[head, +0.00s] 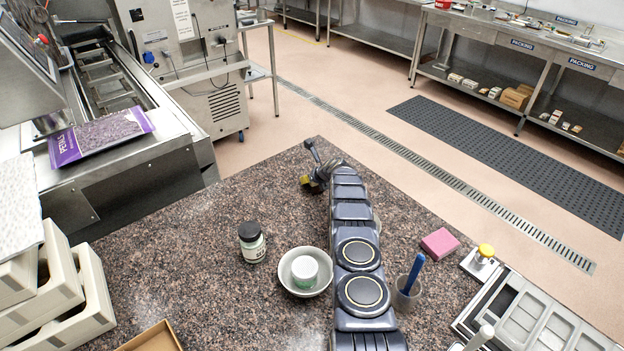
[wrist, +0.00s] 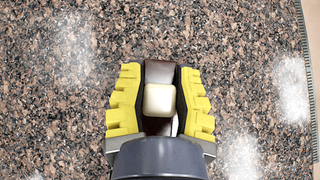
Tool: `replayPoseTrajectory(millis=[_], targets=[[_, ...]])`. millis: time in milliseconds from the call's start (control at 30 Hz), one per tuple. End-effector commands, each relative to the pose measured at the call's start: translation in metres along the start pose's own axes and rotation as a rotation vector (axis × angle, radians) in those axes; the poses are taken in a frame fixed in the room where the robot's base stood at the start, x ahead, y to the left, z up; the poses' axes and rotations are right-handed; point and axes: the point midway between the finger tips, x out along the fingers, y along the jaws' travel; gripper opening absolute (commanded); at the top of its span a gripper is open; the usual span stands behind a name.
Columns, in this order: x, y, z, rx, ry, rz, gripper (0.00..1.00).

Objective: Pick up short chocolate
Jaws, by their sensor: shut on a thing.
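My gripper (wrist: 160,100) has yellow ridged finger pads and is shut on a small chocolate (wrist: 159,99). The chocolate has a cream-coloured, rounded square face and sits between the pads in the wrist view. A dark brown shape (wrist: 159,71) shows just beyond it, and I cannot tell whether it is part of the same piece. In the head view my gripper (head: 306,181) is at the far end of the arm, near the back edge of the speckled stone counter (head: 230,205). The chocolate cannot be made out there.
A white bowl (head: 288,289) holding a green-labelled tub (head: 304,271) and a dark-lidded jar (head: 252,242) stand left of my arm. A pink block (head: 440,243), a cup with a blue handle (head: 407,292) and a mould tray (head: 535,325) are to the right. Stacked cream trays (head: 60,290) stand at left.

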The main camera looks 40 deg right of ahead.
Motion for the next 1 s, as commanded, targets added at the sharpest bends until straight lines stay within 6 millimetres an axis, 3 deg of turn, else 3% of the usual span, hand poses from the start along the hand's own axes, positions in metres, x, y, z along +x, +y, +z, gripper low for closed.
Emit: replayPoseTrajectory(millis=[233, 467, 733, 1000], targets=[[-0.021, 0.000, 0.023, -0.002, -0.005, -0.002, 0.00], [-0.048, 0.005, 0.024, 0.000, 0.000, -0.002, 0.00], [-0.097, 0.019, 0.032, 0.002, -0.005, -0.003, 0.00], [-0.136, 0.036, 0.017, 0.007, -0.005, 0.002, 0.00]])
